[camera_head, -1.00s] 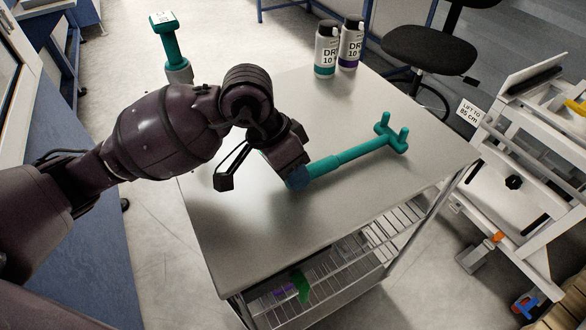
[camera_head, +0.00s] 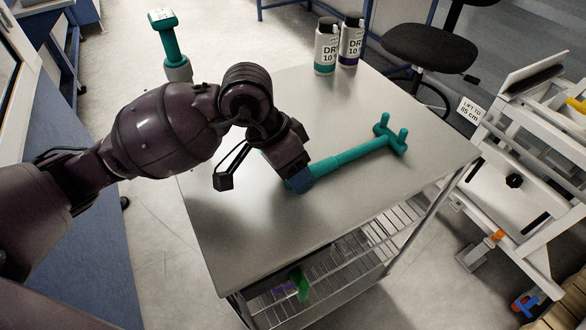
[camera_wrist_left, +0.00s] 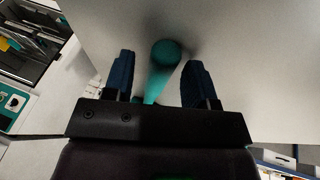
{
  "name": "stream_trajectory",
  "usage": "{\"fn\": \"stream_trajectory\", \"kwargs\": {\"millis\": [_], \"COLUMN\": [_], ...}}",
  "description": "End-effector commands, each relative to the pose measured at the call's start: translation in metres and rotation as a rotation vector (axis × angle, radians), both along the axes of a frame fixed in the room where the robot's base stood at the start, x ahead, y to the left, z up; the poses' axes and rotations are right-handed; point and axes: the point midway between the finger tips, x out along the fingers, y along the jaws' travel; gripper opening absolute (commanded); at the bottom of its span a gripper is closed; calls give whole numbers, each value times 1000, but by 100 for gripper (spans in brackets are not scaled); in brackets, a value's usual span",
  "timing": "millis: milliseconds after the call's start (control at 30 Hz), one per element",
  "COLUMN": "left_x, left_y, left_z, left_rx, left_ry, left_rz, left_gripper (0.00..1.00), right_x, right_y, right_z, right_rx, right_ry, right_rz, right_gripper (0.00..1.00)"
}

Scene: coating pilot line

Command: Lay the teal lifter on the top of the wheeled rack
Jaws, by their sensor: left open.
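The teal lifter (camera_head: 352,155) lies along the grey top of the wheeled rack (camera_head: 245,232), its pronged head toward the back right. My left gripper (camera_head: 300,181) is low over the rack top at the lifter's handle end, with a blue finger showing. In the left wrist view the two blue fingers (camera_wrist_left: 160,82) stand apart, with the lifter's round handle end (camera_wrist_left: 166,52) between them and gaps on both sides. The fingers partly hide the handle end in the head view. My right gripper is not in view.
Two white bottles, one teal-banded (camera_head: 326,47) and one purple-banded (camera_head: 350,42), stand at the rack top's back edge. Another teal-handled object (camera_head: 167,38) stands behind at the left. A black stool (camera_head: 430,48) and a white-framed apparatus (camera_head: 520,180) are beyond the right side.

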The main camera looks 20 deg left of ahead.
Motion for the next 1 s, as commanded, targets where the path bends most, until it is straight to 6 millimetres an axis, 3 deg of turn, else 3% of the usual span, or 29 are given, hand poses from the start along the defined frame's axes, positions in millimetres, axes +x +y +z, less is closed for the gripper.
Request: {"fn": "stream_trajectory", "kwargs": {"millis": [267, 700, 1000], "left_x": [1, -3, -5], "left_y": [4, 31, 41], "left_z": [0, 73, 99], "left_rx": [8, 4, 2], "left_ry": [4, -5, -2], "left_rz": [5, 2, 1], "left_gripper": [58, 58, 58], "right_x": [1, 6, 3], "right_y": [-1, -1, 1], "right_z": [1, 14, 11], "right_rx": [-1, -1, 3], "right_ry": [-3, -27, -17], "right_rz": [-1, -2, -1], "right_gripper": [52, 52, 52]}}
